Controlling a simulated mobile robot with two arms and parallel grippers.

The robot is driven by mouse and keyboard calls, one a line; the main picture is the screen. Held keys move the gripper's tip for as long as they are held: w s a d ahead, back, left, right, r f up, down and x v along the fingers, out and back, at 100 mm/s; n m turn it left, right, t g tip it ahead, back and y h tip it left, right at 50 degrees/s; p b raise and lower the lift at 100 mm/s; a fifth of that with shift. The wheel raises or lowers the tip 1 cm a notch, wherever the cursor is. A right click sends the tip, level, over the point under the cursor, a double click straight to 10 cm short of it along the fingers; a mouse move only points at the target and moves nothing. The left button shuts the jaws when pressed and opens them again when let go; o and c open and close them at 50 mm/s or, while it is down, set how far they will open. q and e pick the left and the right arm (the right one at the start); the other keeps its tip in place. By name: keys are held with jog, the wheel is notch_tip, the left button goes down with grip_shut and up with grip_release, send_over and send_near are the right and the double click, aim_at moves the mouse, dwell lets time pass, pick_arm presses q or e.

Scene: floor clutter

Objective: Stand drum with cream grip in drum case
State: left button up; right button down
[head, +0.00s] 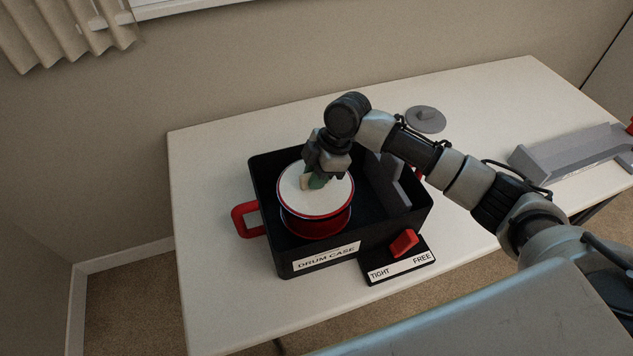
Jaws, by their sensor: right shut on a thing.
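The drum (298,206), red-sided with a white top and a dark line near its rim, is in the left part of the open black drum case (308,262) and looks upright. A small cream grip (305,183) shows at the middle of its top. My right gripper (317,180) points down over the drum and is shut on its grip. The fingers partly hide the grip. Whether the drum's base touches the case floor is hidden by the front wall. My left gripper is not in view.
Grey dividers (388,178) stand in the case's right part. A red lever (403,243) sits on a "TIGHT/FREE" plate at the front. A red handle (247,219) is on the left. A grey round lid (426,119) and grey tray (570,155) lie on the white table (215,165).

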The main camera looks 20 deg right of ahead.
notch_tip(320, 180, down, 3)
jog(key=shift+r, duration=0.15)
jog(key=c, duration=1.1)
grip_release()
jog(key=shift+o, duration=0.2)
jog(key=v, duration=1.2)
jog(key=shift+b, duration=0.45)
